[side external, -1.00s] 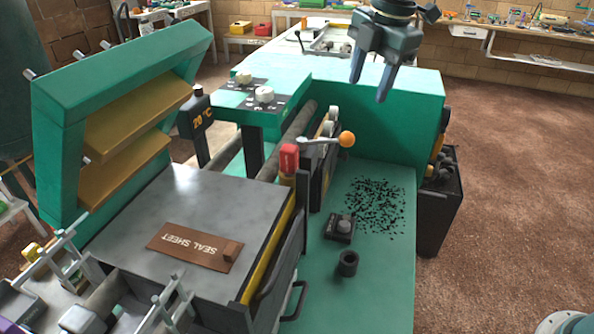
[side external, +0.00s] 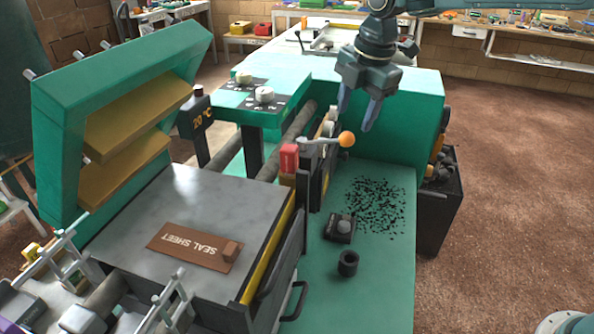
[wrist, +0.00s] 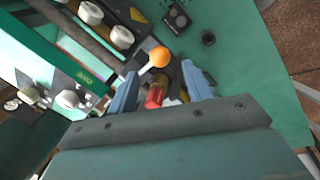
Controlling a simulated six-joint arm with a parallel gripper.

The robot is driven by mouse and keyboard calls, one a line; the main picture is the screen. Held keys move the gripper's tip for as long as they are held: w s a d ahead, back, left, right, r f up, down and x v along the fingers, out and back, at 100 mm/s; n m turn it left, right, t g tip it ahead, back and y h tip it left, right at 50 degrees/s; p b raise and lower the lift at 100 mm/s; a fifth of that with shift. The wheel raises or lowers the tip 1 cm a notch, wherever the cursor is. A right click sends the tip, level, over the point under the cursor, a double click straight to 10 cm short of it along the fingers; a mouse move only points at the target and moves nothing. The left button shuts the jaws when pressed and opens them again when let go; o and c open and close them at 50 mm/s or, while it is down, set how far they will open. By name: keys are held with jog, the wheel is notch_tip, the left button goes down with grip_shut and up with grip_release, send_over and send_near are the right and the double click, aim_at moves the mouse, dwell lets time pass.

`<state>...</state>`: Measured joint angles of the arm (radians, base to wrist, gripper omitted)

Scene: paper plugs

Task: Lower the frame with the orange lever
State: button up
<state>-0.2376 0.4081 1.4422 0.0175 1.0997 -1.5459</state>
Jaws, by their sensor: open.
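The lever is a metal rod (side external: 318,141) with an orange ball knob (side external: 346,139), sticking out to the right beside a red block in the side view. The knob also shows in the wrist view (wrist: 160,57), just beyond and between my fingertips. The green frame (side external: 70,120) with yellow-brown pads stands raised and tilted at the left, over the grey plate (side external: 200,215) with the brown SEAL SHEET (side external: 195,247) on it. My gripper (side external: 357,112) is open and empty, above and slightly right of the knob, apart from it.
Black specks (side external: 375,205), a small black box (side external: 341,228) and a black cup (side external: 348,263) are on the green surface.

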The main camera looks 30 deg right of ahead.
aim_at(349, 133)
jog(key=f, duration=0.2)
jog(key=w+f, duration=0.1)
jog(key=f, duration=0.4)
jog(key=shift+w+a+f, duration=0.1)
jog(key=shift+w+f, duration=0.1)
jog(key=shift+w, duration=0.05)
grip_shut()
